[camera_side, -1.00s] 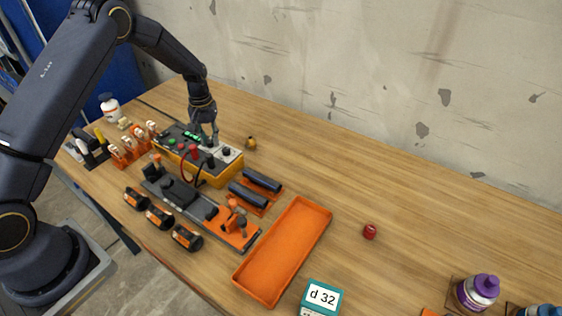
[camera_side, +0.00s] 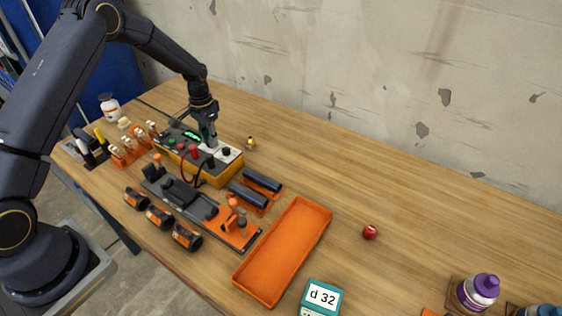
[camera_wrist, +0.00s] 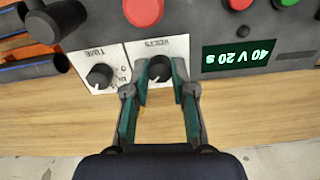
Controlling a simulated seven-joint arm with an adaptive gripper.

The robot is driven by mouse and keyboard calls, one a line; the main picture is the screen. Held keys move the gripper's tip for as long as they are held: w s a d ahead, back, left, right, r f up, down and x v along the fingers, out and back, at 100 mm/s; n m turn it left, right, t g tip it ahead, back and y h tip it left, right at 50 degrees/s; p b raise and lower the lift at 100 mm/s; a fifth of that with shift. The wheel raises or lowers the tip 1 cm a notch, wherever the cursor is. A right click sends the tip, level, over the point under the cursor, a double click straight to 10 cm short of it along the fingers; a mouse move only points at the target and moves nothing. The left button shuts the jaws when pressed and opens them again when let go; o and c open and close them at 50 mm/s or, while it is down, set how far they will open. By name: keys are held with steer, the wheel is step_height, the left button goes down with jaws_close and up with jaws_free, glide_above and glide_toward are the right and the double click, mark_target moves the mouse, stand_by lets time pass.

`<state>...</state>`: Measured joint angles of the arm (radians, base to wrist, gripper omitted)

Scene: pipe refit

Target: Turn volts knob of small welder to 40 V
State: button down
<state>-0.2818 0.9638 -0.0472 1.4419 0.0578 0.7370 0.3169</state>
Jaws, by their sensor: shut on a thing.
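The small welder (camera_side: 222,176) is a yellow and dark grey box on the table. In the wrist view its display (camera_wrist: 239,55) appears upside down and reads 40 V 20 s. The volts knob (camera_wrist: 159,69) is a dark round knob on a white plate marked VOLTS. My gripper (camera_wrist: 159,87) is shut on the volts knob, one finger on each side. The time knob (camera_wrist: 99,76) is on the white plate to its left, clear of the fingers. In the side view my gripper (camera_side: 210,143) is on the welder's top and hides the volts knob.
Red and green buttons (camera_wrist: 285,2) and a large red socket (camera_wrist: 143,10) are close by on the panel. An orange tray (camera_side: 283,252) and dark cylinders (camera_side: 262,180) lie in front of the welder. The table on the right is mostly clear around a small red part (camera_side: 370,232).

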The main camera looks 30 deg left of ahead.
stand_by(0.5)
steer(key=c, duration=1)
jaws_free()
steer(key=shift+o, duration=0.2)
step_height(320, 180, up, 12)
